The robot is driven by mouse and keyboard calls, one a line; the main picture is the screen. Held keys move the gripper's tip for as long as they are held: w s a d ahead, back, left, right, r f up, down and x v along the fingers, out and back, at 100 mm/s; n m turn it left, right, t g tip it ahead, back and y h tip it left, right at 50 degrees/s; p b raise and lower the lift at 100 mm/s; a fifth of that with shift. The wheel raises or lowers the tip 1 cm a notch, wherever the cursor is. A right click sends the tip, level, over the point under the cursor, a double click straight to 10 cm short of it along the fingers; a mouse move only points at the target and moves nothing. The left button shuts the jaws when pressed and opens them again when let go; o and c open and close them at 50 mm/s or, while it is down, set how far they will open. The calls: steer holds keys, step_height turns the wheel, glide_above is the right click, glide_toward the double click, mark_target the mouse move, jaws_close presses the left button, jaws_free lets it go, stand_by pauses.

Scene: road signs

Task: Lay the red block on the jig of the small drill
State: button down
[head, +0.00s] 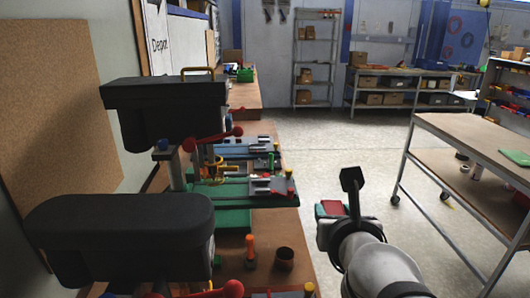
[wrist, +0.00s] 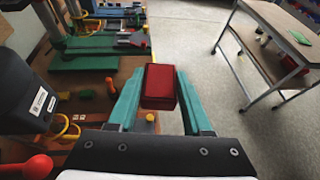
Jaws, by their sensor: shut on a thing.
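My gripper (wrist: 158,100) has teal fingers shut on the red block (wrist: 160,86) in the wrist view. In the head view the red block (head: 331,207) shows small beside my arm, off the right edge of the bench and above the floor. Two drill presses stand on the bench at the left: a near one with a rounded black head (head: 120,238) and a farther one with a boxy black head (head: 165,108). I cannot tell surely which is the small drill. A grey vice-like jig (head: 268,187) sits on a green base by the farther drill. The near drill's jig is mostly hidden.
The brown bench (head: 270,245) holds an orange-handled tool (head: 249,252) and a dark round cup (head: 284,258). Red-knobbed levers (head: 234,131) stick out from the drills. A wheeled table (head: 460,135) stands at the right. The floor between is clear.

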steer(key=shift+d+f+n+y, duration=0.3)
steer(key=shift+f+n+y, duration=0.2)
steer(key=shift+f, duration=0.05)
steer(key=shift+d+f+n+y, duration=0.3)
steer(key=shift+f+n+y, duration=0.2)
steer(key=w+a+f+n+g+y, duration=0.5)
steer(key=w+a+f+n+y, duration=0.2)
steer(key=w+f+n+y, duration=0.3)
steer(key=s+a+f+n+g+y, duration=0.1)
steer(key=f+n+g, duration=0.1)
steer(key=f, duration=0.3)
steer(key=s+a+f+n+g+y, duration=0.1)
steer(key=s+f+n+g, duration=0.1)
steer(key=f, duration=0.3)
steer(key=s+a+f+n+g+y, duration=0.1)
steer(key=f+n+g, duration=0.2)
steer(key=f, duration=0.3)
steer(key=shift+s+a+g, duration=0.2)
steer(key=shift+s+g, duration=0.2)
steer(key=shift+g, duration=0.1)
steer(key=shift+s+f+n, duration=0.15)
steer(key=shift+f+n, duration=0.15)
steer(key=shift+f, duration=3.4)
